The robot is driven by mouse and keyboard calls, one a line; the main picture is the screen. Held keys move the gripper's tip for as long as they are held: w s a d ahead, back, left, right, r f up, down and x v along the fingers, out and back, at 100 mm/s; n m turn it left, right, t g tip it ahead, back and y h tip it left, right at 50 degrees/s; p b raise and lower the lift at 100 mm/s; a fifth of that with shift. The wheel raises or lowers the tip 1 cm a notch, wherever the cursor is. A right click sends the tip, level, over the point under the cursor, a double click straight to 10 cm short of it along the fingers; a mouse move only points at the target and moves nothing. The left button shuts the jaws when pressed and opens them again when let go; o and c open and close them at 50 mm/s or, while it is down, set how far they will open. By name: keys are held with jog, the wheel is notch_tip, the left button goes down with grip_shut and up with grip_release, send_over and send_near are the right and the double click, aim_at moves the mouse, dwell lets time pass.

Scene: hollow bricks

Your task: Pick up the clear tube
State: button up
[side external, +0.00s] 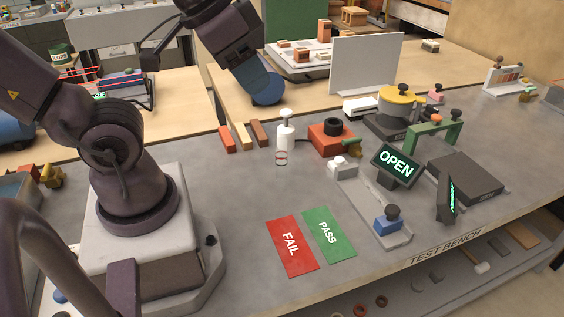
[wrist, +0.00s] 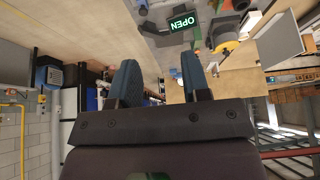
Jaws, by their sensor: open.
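I cannot pick out a clear tube with certainty. In the side view a white bottle-like piece (side external: 285,132) stands upright on the grey bench, and a clear-looking part with a red ring (side external: 281,157) shows at its foot. My gripper (side external: 265,94) is raised at the top centre, behind and above this piece and apart from it. In the wrist view my gripper (wrist: 161,82) has its two blue fingers spread, with nothing held between them.
A fixture with an OPEN sign (side external: 396,165) stands right of centre; the sign also shows in the wrist view (wrist: 183,22). A red block (side external: 331,138) is near the bottle-like piece.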

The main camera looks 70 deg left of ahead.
jog(key=shift+o, duration=1.3)
